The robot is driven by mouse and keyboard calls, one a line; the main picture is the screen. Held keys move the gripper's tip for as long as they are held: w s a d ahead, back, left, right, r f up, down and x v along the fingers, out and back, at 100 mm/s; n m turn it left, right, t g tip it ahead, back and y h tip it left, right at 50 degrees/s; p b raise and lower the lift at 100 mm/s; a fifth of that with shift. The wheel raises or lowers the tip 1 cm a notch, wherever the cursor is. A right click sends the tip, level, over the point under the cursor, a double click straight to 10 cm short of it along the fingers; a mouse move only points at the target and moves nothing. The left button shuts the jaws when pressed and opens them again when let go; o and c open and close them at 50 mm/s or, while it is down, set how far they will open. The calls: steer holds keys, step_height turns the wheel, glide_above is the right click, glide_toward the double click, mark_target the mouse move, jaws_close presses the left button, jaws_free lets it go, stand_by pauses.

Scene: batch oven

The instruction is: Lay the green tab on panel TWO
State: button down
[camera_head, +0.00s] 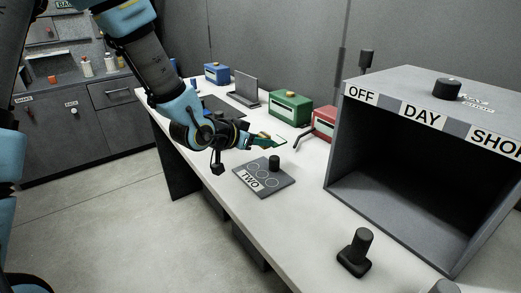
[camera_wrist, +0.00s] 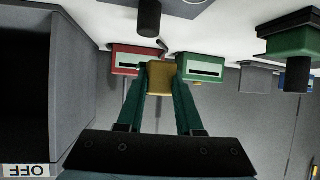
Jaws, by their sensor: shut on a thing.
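Panel TWO (camera_head: 278,179) is a dark grey plate on the white bench, with a white TWO label, circle outlines and a black knob (camera_head: 274,162) at its far side. My gripper (camera_head: 273,141) is above the bench, just beyond and above the panel. In the wrist view, my gripper's teal fingers (camera_wrist: 161,84) are shut on a yellow-ochre block-like piece (camera_wrist: 162,78) at their tips. The held piece looks yellow, not green. I cannot make out a separate green tab in either view.
A green slotted box (camera_head: 290,107) and a red slotted box (camera_head: 324,122) stand behind the gripper. A blue box (camera_head: 217,73) is farther back. The large open grey oven (camera_head: 345,160) stands right. A black upright handle (camera_head: 355,252) is on the front bench.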

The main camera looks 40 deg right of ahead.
steer(key=shift+f+p, duration=0.3)
steer(key=shift+f, duration=1.5)
steer(key=shift+f, duration=0.15)
steer(key=c, duration=0.6)
jaws_free()
steer(key=shift+o, duration=0.2)
